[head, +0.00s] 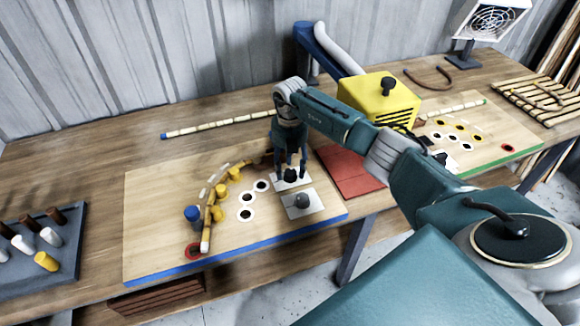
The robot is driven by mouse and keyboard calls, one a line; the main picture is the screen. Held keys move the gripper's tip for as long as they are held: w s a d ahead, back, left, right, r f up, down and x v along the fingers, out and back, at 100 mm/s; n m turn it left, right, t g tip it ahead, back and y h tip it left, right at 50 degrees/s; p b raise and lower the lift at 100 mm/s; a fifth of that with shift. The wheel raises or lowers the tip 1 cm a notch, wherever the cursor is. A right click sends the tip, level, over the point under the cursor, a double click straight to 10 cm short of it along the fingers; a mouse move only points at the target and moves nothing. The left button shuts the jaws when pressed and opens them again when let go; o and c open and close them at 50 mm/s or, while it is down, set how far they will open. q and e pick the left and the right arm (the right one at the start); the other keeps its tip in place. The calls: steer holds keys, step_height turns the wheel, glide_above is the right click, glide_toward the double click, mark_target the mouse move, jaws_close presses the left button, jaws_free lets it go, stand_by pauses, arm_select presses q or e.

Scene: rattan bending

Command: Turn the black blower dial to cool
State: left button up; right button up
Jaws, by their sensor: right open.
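A small black dial (290,176) on a white plate (279,185) sits on the left wooden board. My right gripper (291,168) is open and points straight down over it, with its fingers on either side of the dial. I cannot tell whether the fingers touch it, and they partly hide it and its markings. The yellow blower box (378,100), with a black knob (388,86) on top and a blue pipe behind, stands to the right. My left gripper is out of view.
A curved rattan piece (210,212) lies against yellow pegs on the blue-edged board (150,215). A blue knob (192,213) is beside it. A peg tray (45,275) is at far left. A red mat (352,172) lies right of the gripper.

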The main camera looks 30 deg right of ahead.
steer(key=shift+f, duration=0.5)
steer(key=shift+c, duration=0.3)
steer(key=c, duration=1.1)
steer(key=shift+f, duration=0.1)
